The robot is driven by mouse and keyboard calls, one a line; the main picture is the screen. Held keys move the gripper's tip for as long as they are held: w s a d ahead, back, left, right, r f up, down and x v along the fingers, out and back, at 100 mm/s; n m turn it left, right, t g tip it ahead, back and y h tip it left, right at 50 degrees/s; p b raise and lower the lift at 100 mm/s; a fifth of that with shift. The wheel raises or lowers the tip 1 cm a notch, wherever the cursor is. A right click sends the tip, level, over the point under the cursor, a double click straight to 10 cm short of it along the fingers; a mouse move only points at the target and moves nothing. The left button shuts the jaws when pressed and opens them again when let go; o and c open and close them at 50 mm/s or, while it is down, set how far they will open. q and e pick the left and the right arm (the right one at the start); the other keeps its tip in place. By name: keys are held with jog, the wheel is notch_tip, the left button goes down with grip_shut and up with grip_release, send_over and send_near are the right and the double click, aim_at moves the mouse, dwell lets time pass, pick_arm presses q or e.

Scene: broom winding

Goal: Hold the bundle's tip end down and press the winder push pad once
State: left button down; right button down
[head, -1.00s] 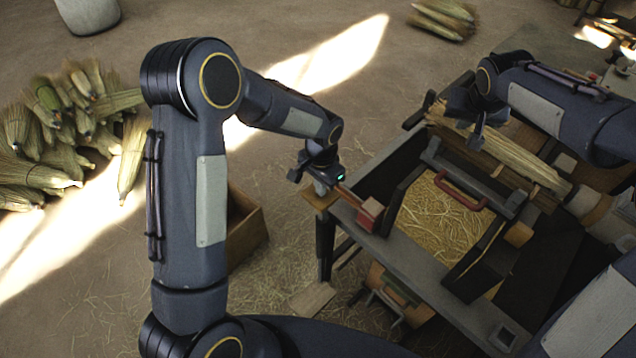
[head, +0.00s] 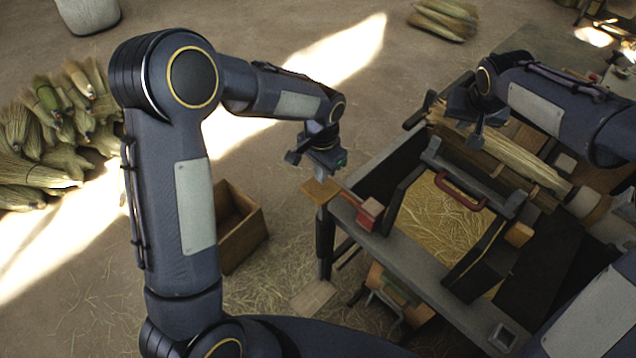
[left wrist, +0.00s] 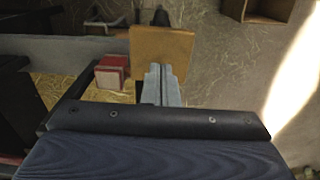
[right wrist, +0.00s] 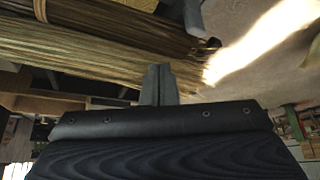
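The straw bundle (head: 515,160) lies slanting across the bench at right, its loose tip end toward the upper left. My right gripper (head: 475,141) is shut at the tip end, fingers pointing down. In the right wrist view its closed fingers overlap the lower edge of the bundle (right wrist: 100,70); contact is unclear. A tan square push pad (head: 320,190) sticks out from the bench's left corner, beside a red block (head: 370,213). My left gripper (head: 326,171) is empty and shut just above the pad. In the left wrist view its fingers point at the pad (left wrist: 162,45).
A wooden box (head: 237,225) stands on the floor left of the bench. More straw bundles (head: 50,130) lie at far left. Floor between them is mostly clear.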

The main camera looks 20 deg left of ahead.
jog(key=shift+f, duration=0.15)
pick_arm(q)
notch_tip(320, 180, up, 12)
dwell(0.5)
jog(key=shift+r, duration=0.15)
dwell(1.3)
